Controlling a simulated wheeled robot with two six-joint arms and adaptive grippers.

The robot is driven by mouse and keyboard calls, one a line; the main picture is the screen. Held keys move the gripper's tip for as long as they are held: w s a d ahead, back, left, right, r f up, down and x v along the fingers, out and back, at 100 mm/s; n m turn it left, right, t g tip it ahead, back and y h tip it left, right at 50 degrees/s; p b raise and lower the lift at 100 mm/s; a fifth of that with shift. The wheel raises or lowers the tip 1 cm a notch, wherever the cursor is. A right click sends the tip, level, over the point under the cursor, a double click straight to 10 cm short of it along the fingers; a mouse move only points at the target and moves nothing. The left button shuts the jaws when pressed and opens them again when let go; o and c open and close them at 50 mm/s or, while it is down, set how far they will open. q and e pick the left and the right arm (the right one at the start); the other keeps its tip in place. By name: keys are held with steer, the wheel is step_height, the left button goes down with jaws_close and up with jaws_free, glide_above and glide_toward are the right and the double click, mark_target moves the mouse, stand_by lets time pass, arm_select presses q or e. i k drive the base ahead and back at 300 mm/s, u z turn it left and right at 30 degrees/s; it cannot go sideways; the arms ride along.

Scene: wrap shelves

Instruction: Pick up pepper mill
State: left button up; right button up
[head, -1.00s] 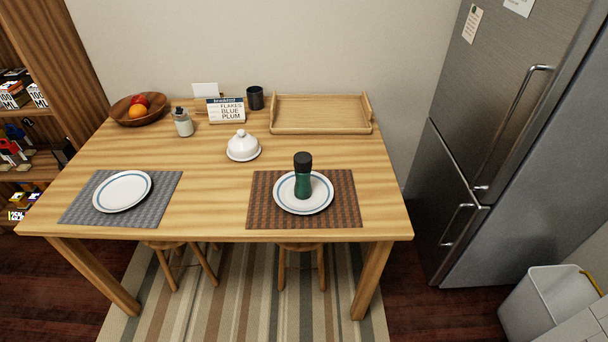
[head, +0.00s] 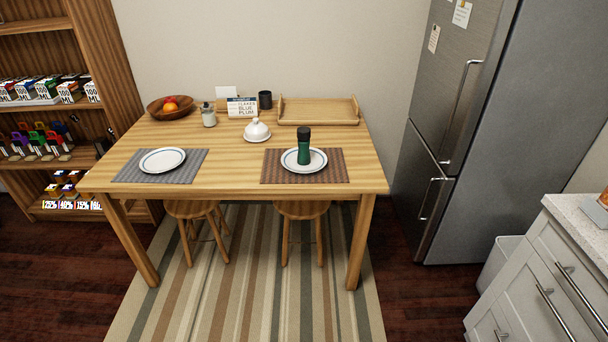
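The pepper mill (head: 304,147) is dark green with a black top. It stands upright on a white plate with a blue ring (head: 289,162), on the brown placemat (head: 337,170) at the right of the wooden table (head: 240,183). Neither of my grippers shows in the head view.
A grey placemat with a plate (head: 162,160), a white lidded dish (head: 257,131), a glass jar (head: 208,116), a fruit bowl (head: 171,106), a sign (head: 241,107), a black cup (head: 265,99) and a wooden tray (head: 318,112) share the table. Two stools (head: 301,210) stand beneath. A fridge (head: 490,130) is right.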

mark_target(303, 157)
steer(key=z, duration=1.05)
steer(key=i, duration=1.15)
steer(key=u, duration=0.05)
